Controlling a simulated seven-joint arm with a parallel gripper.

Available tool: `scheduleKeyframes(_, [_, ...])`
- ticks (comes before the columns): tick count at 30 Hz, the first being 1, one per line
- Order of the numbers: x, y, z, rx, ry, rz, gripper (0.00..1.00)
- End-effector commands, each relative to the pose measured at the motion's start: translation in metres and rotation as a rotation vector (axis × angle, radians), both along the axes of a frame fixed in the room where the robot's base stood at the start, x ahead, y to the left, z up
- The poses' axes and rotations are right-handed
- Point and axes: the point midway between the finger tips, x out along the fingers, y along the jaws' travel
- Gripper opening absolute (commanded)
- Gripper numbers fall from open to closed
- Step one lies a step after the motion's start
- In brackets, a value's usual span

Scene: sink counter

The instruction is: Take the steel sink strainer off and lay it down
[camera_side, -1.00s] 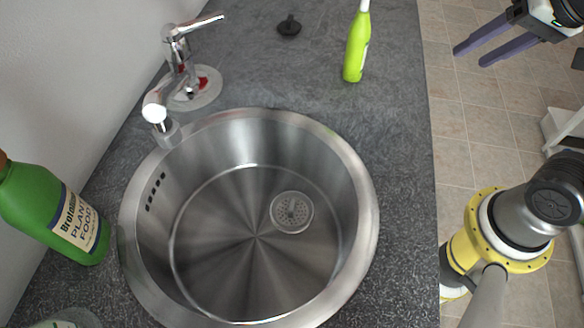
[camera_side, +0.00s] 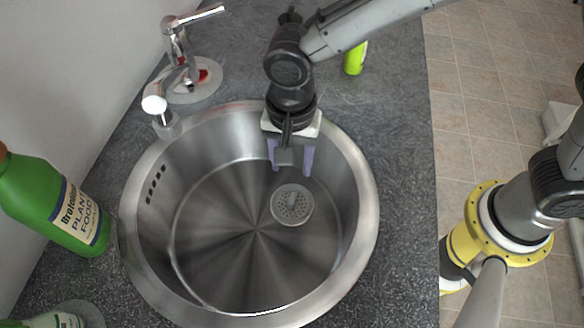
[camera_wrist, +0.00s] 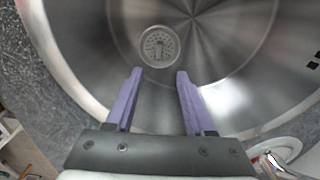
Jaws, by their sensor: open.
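The steel sink strainer (camera_side: 292,205) is a round perforated disc with a small raised post, seated in the floor of the round steel sink (camera_side: 215,265), right of its middle. It also shows in the wrist view (camera_wrist: 159,46), just beyond my fingertips. My gripper (camera_side: 291,172) is open and empty, pointing down into the sink with its two purple fingers apart. In the side view the fingertips are just above the strainer in the picture, and they do not touch it. In the wrist view my gripper (camera_wrist: 157,73) has the strainer ahead, between the lines of the fingers.
A green plant food bottle (camera_side: 55,205) is at the left. A lime green bottle (camera_side: 355,58) is partly hidden by my arm. The counter (camera_side: 400,200) right of the sink is clear.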

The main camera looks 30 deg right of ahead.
Motion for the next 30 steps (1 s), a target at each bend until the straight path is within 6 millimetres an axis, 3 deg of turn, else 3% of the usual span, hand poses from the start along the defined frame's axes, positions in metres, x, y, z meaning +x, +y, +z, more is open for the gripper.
scheduleKeyframes(5, [-0.001,-0.001,-0.020,-0.004,0.004,0.000,0.54])
scheduleKeyframes(21, [-0.001,-0.002,-0.112,-0.002,0.002,-0.001,0.54])
scheduleKeyframes(30, [0.000,-0.001,-0.134,0.001,-0.001,-0.001,0.54])
